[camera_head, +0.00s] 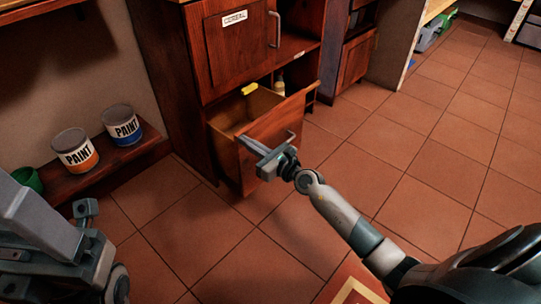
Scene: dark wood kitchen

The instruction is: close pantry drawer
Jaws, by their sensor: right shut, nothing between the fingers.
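The pantry drawer (287,113) is a wooden drawer low in the dark wood cabinet. It is pulled out, and its pale inside shows. A yellow item (249,89) shows at the drawer's back left edge. My right gripper (247,143) is shut and empty, at the outer face of the drawer front. I cannot tell if it touches the wood. The drawer's handle is partly hidden by the gripper. My left arm shows at the lower left, apart from the drawer; its gripper (86,209) is only partly clear, and I cannot tell its jaw state.
A door labelled CEREAL (238,48) is above the drawer, and a small bottle (280,85) stands in the open shelf. Two paint cans (75,152) and a green cup (27,179) stand on a low wooden ledge (110,165) at left. Tiled floor to the right is clear.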

